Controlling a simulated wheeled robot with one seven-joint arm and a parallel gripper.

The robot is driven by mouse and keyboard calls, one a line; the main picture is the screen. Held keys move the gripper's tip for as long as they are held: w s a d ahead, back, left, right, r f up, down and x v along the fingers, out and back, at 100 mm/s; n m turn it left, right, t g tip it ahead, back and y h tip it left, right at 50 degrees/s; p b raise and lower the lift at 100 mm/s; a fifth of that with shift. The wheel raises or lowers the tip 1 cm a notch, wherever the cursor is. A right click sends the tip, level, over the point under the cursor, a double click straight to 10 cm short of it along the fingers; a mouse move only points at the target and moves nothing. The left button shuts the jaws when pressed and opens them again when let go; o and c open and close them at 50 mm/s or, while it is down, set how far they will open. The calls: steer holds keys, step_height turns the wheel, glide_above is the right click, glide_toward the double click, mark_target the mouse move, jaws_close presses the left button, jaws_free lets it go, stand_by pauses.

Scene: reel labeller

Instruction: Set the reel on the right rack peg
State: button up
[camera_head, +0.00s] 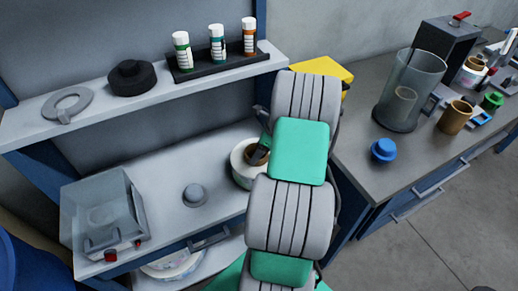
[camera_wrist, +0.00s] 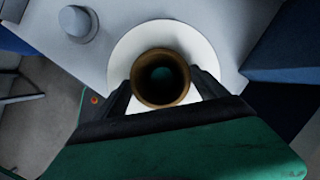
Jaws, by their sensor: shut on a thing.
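The reel is a white roll with a brown core (camera_head: 242,173). In the head view it is at the lower shelf's right side, partly hidden by my arm. In the wrist view the reel (camera_wrist: 130,50) is centred, with its brown ring-shaped core standing toward the camera. My gripper (camera_wrist: 163,80) is shut on the core, one dark finger on each side; it also shows in the head view (camera_head: 262,148). I cannot tell whether the reel touches the shelf. I cannot clearly make out the right rack peg; my arm hides part of the scene.
A grey knob (camera_head: 194,195) and a clear box (camera_head: 104,215) stand on the lower shelf (camera_head: 165,170). The upper shelf holds a grey ring (camera_head: 68,103), a black disc (camera_head: 131,77) and capped vials (camera_head: 217,45). A clear cylinder (camera_head: 412,90) and blue knob (camera_head: 383,150) stand on the right bench.

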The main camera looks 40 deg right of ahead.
steer(key=shift+w+r, duration=0.1)
steer(key=shift+r, duration=0.05)
steer(key=o, duration=2)
steer(key=shift+a+f, duration=0.1)
steer(key=shift+f, duration=0.15)
steer(key=v, duration=0.8)
steer(key=shift+b, duration=0.3)
steer(key=shift+r, duration=0.1)
